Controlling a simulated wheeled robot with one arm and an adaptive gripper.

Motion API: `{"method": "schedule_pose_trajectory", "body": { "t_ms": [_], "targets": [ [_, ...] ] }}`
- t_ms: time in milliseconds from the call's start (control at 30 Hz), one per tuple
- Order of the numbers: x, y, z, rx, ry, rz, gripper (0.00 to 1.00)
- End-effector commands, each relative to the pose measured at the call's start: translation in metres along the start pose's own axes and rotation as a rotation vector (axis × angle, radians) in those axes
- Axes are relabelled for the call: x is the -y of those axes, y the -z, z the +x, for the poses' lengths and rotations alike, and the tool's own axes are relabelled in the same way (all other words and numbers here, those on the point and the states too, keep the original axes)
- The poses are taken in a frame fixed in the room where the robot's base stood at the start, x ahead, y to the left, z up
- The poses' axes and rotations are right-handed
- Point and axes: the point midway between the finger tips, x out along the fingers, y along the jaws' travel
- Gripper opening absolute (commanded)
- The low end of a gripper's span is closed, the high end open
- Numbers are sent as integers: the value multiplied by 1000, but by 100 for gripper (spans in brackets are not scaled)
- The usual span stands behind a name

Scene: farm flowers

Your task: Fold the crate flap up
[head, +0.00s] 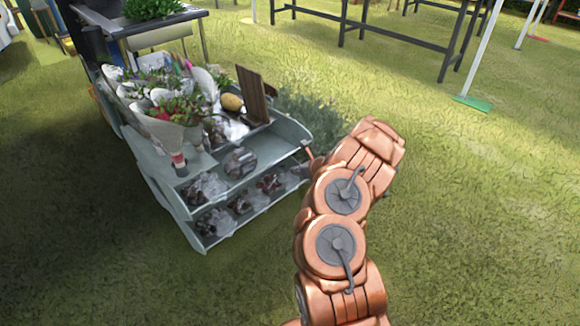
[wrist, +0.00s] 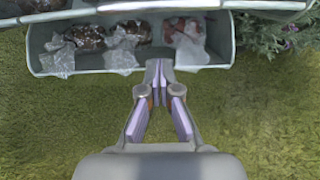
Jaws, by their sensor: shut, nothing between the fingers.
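A brown wooden panel (head: 252,95) stands upright on the top of a grey-green display stand (head: 287,133), beside a yellow-brown round item. It may be the crate flap; I cannot tell for sure. The stand's lower shelf shows at the top of the wrist view (wrist: 222,40). My gripper (wrist: 158,68) is shut and empty, its fingertips pointing at the shelf's front lip, close to it; whether they touch is unclear. In the head view my copper arm reaches toward the stand's right side and hides most of the gripper.
Plastic-wrapped bags (head: 240,163) fill the stand's shelves, and wrapped flower bouquets (head: 175,105) crowd its top. A leafy bush (head: 315,118) grows behind the stand's right side. Dark metal tables (head: 400,35) stand at the back. Grass in front and right is open.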

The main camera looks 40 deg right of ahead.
Motion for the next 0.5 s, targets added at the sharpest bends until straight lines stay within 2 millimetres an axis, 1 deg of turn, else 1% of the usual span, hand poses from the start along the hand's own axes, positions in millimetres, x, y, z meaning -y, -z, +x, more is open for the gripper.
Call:
{"method": "schedule_pose_trajectory", "body": {
  "t_ms": [33, 333, 500],
  "targets": [
    [1, -6, -11, 5, 2, 2, 0],
    [-5, -12, -54, 4, -7, -4, 0],
    [-3, -12, -76, 0, -3, -6, 0]
  ]
}}
